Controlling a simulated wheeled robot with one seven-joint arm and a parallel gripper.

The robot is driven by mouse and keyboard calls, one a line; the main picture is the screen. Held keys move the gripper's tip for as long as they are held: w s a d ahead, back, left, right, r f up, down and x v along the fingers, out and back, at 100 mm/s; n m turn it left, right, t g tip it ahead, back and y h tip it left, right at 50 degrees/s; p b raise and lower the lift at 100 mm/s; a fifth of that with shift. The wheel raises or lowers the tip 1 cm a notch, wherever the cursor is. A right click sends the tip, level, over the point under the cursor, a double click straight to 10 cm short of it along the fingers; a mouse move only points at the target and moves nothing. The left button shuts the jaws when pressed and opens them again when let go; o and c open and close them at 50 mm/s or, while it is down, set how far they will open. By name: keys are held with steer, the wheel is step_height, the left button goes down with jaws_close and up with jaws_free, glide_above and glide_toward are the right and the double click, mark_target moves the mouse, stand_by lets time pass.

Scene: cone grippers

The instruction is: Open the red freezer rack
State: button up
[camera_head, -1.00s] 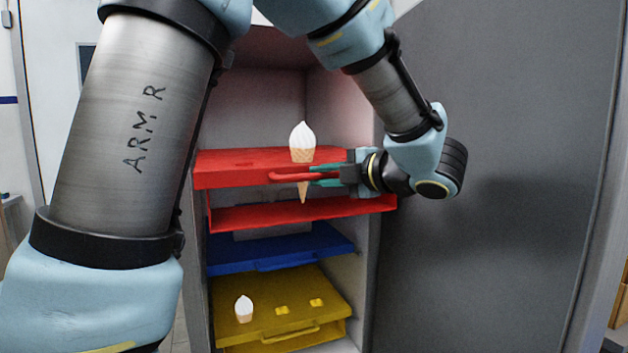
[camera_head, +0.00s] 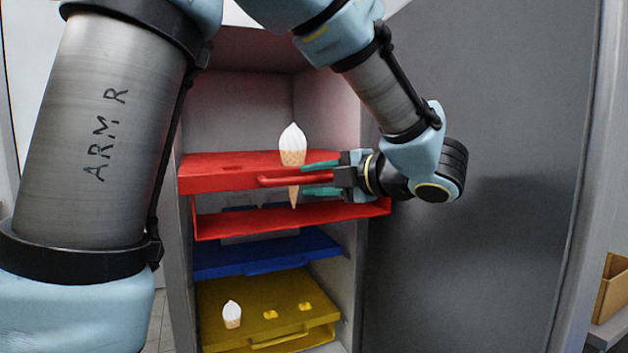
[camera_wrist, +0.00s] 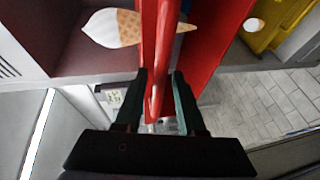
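The red rack (camera_head: 220,180) sticks out of the freezer cabinet's front, above the blue and yellow racks. An ice-cream cone (camera_head: 292,137) stands upright in it, its tip showing below the rack's top; the cone also shows in the wrist view (camera_wrist: 103,27). The rack's red handle (camera_head: 275,182) runs along its front edge. My gripper (camera_head: 320,178) is at the handle's right end. Its teal fingers are apart, one above and one below the handle. In the wrist view the handle (camera_wrist: 158,85) lies between the open fingers (camera_wrist: 160,95), with gaps showing.
The blue rack (camera_head: 225,261) and the yellow rack (camera_head: 235,284), with a small cone (camera_head: 232,313) in it, sit below. The open grey freezer door (camera_head: 500,120) stands close on the right. A brown box (camera_head: 610,290) is at the far right.

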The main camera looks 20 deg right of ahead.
steer(key=shift+o, duration=0.4)
steer(key=shift+s, duration=0.1)
steer(key=b+v, duration=0.1)
steer(key=v, duration=0.5)
steer(key=shift+d+f+b, duration=0.1)
steer(key=shift+b, duration=0.25)
steer(key=shift+s+d+r, duration=0.25)
steer(key=shift+s+d, duration=0.05)
steer(key=shift+s, duration=0.25)
steer(key=shift+s, duration=0.1)
